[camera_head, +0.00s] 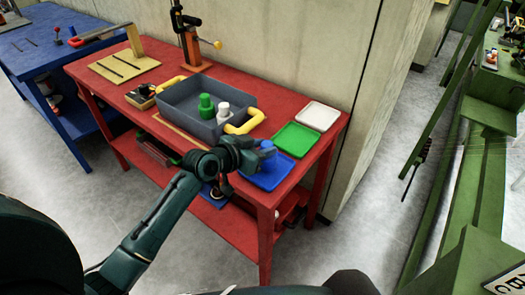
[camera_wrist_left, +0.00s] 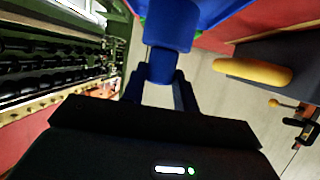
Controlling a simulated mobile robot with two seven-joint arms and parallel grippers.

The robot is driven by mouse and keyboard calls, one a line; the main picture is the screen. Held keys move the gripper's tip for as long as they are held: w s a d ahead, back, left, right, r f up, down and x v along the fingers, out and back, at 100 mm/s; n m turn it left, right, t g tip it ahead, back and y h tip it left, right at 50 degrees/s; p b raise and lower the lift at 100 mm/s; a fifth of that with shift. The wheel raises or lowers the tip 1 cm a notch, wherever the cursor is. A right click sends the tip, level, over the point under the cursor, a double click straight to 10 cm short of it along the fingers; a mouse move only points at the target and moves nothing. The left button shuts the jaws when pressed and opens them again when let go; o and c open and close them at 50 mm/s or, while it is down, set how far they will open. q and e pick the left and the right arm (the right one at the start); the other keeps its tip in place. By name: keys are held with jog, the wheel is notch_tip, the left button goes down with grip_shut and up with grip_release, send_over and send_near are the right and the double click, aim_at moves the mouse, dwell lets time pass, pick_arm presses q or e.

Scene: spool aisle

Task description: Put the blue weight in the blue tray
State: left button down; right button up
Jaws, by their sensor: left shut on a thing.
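The blue weight (camera_head: 267,146) is held at the fingertips of my left gripper (camera_head: 258,155), over the blue tray (camera_head: 270,181) at the front right of the red table. In the left wrist view the blue weight (camera_wrist_left: 166,30) sits between the two fingers of my left gripper (camera_wrist_left: 163,82), which is shut on it. Part of the blue tray (camera_wrist_left: 212,12) shows behind it at the top. I cannot tell whether the weight touches the tray. The gripper and forearm hide part of the tray's left side. My right gripper is not in view.
A green tray (camera_head: 296,146) and a white tray (camera_head: 317,123) lie behind the blue one. A grey bin (camera_head: 178,108) with yellow handles holds a green weight (camera_head: 206,105) and a white weight (camera_head: 223,112). An orange-based stand (camera_head: 194,50) is at the back.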

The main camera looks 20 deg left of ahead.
pick_arm(q)
jog(key=shift+f, duration=0.55)
jog(key=shift+f, duration=0.2)
jog(key=c, duration=1.1)
grip_release()
